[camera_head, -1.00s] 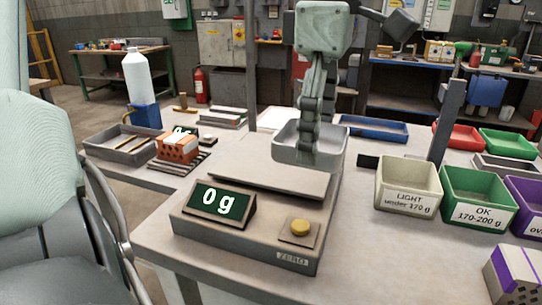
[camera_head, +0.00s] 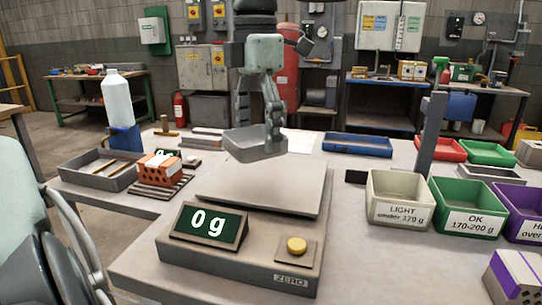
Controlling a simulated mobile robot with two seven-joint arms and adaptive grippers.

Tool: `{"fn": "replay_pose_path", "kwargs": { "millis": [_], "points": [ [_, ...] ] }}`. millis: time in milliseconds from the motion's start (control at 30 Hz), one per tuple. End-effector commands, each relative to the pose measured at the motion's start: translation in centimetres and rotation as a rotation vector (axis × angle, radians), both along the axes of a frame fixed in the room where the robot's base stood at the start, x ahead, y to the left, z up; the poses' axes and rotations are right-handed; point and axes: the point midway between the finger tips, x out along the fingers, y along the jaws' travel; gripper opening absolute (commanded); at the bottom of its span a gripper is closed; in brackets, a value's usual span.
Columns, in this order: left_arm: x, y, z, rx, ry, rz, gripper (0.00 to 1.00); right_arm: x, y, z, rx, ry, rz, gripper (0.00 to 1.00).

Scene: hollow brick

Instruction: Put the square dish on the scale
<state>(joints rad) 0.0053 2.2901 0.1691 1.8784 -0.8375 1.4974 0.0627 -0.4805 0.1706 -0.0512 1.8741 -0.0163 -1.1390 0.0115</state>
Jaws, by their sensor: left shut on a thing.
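The square dish (camera_head: 242,148), grey and shallow, is held in the air by my left gripper (camera_head: 272,134). The gripper is shut on the dish's right side, and its fingers hide part of that side. In the picture the dish is just beyond the back edge of the scale's flat plate (camera_head: 263,190), apart from it. The scale (camera_head: 240,268) stands at the near edge of the table, with a bare plate, a display (camera_head: 208,223) reading 0 g and a yellow button (camera_head: 296,245). My right gripper is not in view.
Labelled bins stand to the right: LIGHT (camera_head: 397,213), OK (camera_head: 468,222) and a purple one (camera_head: 520,228). A dark post (camera_head: 431,135) rises behind them. On the left are a grey tray (camera_head: 98,180), an orange block (camera_head: 158,168) and a white bottle (camera_head: 117,98).

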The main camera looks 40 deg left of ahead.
Motion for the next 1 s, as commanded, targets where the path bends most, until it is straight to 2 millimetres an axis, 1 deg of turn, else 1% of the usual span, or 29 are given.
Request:
{"fn": "replay_pose_path", "kwargs": {
  "millis": [33, 100, 200, 267, 367, 533, 633, 767, 1000],
  "points": [
    [1.0, 0.1, -0.6, 0.003, 0.005, 0.0, 0.48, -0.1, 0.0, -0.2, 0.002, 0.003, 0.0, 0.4],
    [2.1, 0.1, -1.2, 0.002, 0.005, -0.001, 0.48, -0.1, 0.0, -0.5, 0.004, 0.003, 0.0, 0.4],
    [3.1, 0.2, -1.8, 0.002, 0.002, 0.0, 0.48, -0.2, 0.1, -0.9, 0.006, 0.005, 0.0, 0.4],
    [3.4, 0.2, -2.1, 0.001, 0.001, -0.001, 0.48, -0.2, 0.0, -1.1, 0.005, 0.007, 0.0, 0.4],
    [3.6, 0.2, -2.6, 0.0, 0.0, -0.002, 0.48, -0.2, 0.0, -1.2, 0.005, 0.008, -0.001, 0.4],
    [3.5, 0.2, -5.0, 0.0, 0.003, -0.004, 0.48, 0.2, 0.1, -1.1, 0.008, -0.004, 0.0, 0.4],
    [3.5, 0.2, -6.0, 0.0, 0.0, -0.003, 0.48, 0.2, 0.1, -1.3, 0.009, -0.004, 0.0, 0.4],
    [3.6, 0.2, -6.1, 0.0, -0.002, -0.002, 0.48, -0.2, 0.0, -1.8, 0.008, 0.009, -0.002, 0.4],
    [3.5, 0.2, -6.4, 0.0, -0.002, -0.002, 0.48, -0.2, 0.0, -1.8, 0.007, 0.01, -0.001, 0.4]
  ]
}}
